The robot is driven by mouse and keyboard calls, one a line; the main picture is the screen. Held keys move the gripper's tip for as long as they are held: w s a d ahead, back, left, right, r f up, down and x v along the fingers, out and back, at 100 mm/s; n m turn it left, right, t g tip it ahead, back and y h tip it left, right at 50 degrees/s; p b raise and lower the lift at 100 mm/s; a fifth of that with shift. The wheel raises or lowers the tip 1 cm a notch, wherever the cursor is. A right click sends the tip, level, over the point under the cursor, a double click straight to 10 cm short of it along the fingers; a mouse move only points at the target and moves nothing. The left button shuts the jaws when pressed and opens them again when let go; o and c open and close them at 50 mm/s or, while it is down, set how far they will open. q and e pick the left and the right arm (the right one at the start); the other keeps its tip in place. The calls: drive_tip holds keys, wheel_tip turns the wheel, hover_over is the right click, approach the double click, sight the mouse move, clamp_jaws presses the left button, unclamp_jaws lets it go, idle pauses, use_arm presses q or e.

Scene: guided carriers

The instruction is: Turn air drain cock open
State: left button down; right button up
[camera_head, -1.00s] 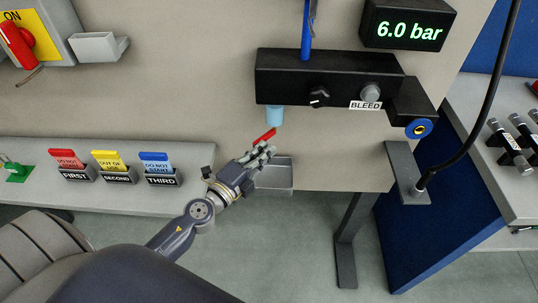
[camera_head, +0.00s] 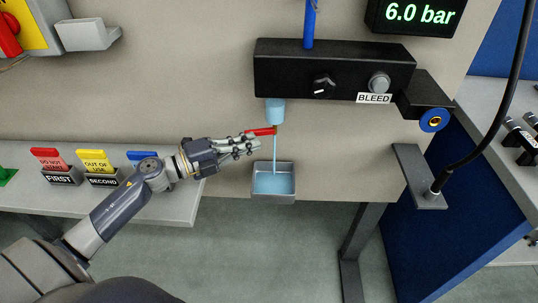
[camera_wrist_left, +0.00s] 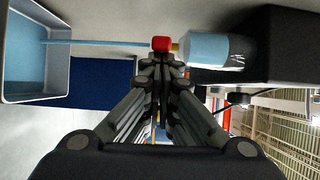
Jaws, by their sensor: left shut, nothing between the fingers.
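The red lever of the drain cock (camera_head: 258,132) lies about level under the pale blue filter bowl (camera_head: 275,109) of the black air unit (camera_head: 335,75). A light blue stream (camera_head: 275,155) runs from the cock into the grey metal tray (camera_head: 273,199), which holds blue liquid. My left gripper (camera_head: 256,147) is shut and empty, its fingertips just below the lever. In the left wrist view the lever's red end (camera_wrist_left: 161,43) shows just beyond the fingertips (camera_wrist_left: 161,62); I cannot tell whether they touch. My right gripper is out of view.
The pressure display (camera_head: 414,13) reads 6.0 bar. A knob (camera_head: 323,86) and a grey BLEED button (camera_head: 379,83) sit on the unit. Tags in labelled holders stand on the left shelf (camera_head: 177,207); my arm partly covers them. A black hose (camera_head: 490,125) hangs at the right.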

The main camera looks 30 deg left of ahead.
use_arm(q)
drive_tip(key=shift+w+a, duration=0.1)
idle(0.4)
wheel_tip(320, 180, up, 10)
idle(0.6)
